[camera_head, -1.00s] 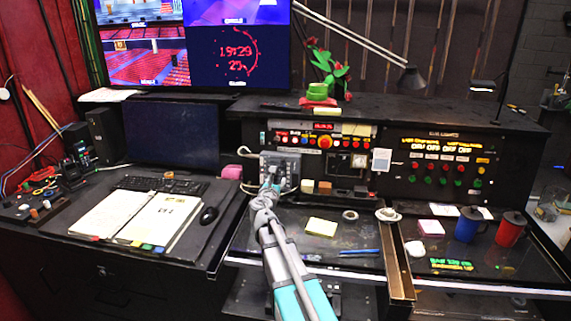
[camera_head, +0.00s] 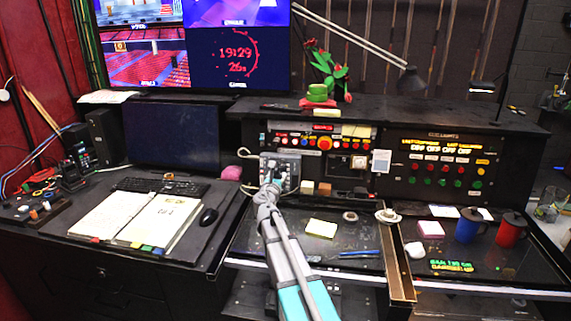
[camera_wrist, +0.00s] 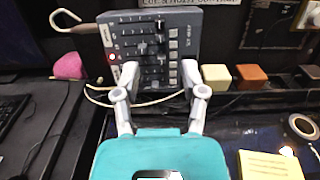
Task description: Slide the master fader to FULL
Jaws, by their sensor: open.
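A small grey fader box (camera_head: 292,166) stands upright against the front of the console. In the wrist view the fader box (camera_wrist: 184,45) fills the upper middle, with several slots, dark fader caps and a column of pale buttons. I cannot tell for sure which cap is the master fader; the labels are too small to read. My gripper (camera_wrist: 160,72) is open, its two fingers spread in front of the box's lower half with nothing between them. It also shows in the head view (camera_head: 271,186), low in front of the box and hiding part of it.
Cream (camera_wrist: 216,77) and orange (camera_wrist: 250,76) blocks sit close to the right. Yellow notes (camera_wrist: 268,165) and a tape roll (camera_wrist: 303,126) lie on the desk.

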